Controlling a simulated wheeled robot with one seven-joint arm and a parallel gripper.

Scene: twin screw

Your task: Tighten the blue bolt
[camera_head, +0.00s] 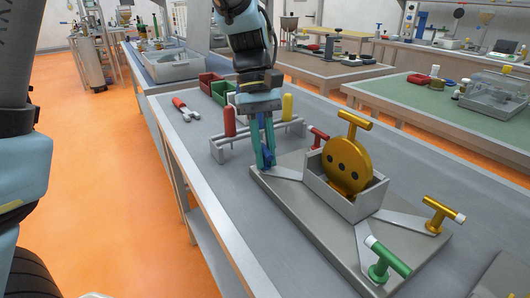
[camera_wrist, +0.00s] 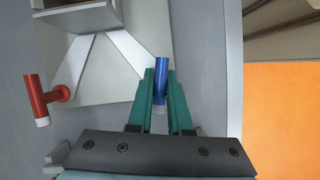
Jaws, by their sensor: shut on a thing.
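The blue bolt (camera_head: 265,158) stands at the far left corner of the grey base plate, mostly hidden behind my gripper's fingers in the head view. In the wrist view its blue bar-shaped handle (camera_wrist: 159,82) with a light tip lies between the green fingers. My gripper (camera_head: 265,160) points down at the bolt. In the wrist view my gripper (camera_wrist: 160,95) has one finger on each side of the handle and is shut on it.
A red bolt (camera_head: 319,134), a yellow bolt (camera_head: 441,214) and a green bolt (camera_head: 387,260) stand at the plate's other arms. A box (camera_head: 345,199) with a gold disc (camera_head: 346,165) stands mid-plate. A rack (camera_head: 225,151) with red and yellow handles is close behind my gripper.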

